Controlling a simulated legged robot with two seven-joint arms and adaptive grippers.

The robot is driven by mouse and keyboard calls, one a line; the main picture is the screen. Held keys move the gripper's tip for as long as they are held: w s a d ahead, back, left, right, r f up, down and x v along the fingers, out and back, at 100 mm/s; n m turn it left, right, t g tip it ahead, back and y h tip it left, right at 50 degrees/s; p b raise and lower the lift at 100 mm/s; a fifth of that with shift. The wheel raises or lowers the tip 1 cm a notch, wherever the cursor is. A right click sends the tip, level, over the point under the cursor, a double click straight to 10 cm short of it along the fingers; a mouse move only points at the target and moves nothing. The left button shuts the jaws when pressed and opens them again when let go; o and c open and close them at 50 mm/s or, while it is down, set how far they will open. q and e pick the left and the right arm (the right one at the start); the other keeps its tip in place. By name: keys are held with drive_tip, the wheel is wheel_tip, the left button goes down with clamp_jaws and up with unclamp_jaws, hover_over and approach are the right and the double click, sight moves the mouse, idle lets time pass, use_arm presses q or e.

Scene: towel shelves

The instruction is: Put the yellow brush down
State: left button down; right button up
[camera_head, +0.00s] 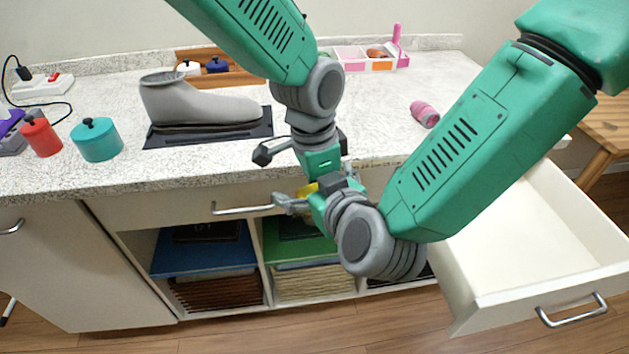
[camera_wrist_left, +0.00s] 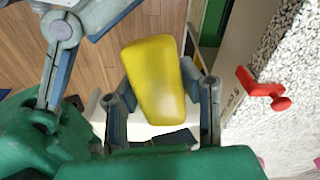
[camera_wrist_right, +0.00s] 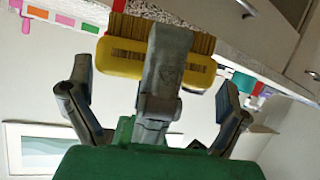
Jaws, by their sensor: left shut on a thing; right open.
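The yellow brush (camera_wrist_left: 153,80) lies between the fingers of my left gripper (camera_wrist_left: 162,98), which is shut on it. In the right wrist view its bristles and yellow body (camera_wrist_right: 120,55) show, partly hidden behind a finger of my right gripper (camera_wrist_right: 146,86). That gripper is open, its fingers spread, close to the brush. In the head view, only a small yellow patch of the brush (camera_head: 308,189) shows between the two hands, in front of the counter. My right gripper (camera_head: 297,202) is there, just below my left gripper (camera_head: 304,152). Contact between right fingers and brush cannot be told.
The speckled counter (camera_head: 385,140) holds a grey boot (camera_head: 195,103) on a dark mat, a teal pot (camera_head: 97,140), a red pot (camera_head: 42,137) and a pink roll (camera_head: 424,113). An open white drawer (camera_head: 520,240) juts out at right. Towel shelves (camera_head: 260,285) are below.

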use_arm(q)
drive_tip(key=shift+d, duration=0.1)
use_arm(e)
drive_tip(key=c, duration=1.2)
use_arm(q)
drive_tip(key=c, duration=1)
unclamp_jaws()
drive_tip(key=shift+c, duration=0.2)
use_arm(e)
drive_tip(key=shift+a, duration=0.1)
drive_tip(key=shift+c, duration=0.2)
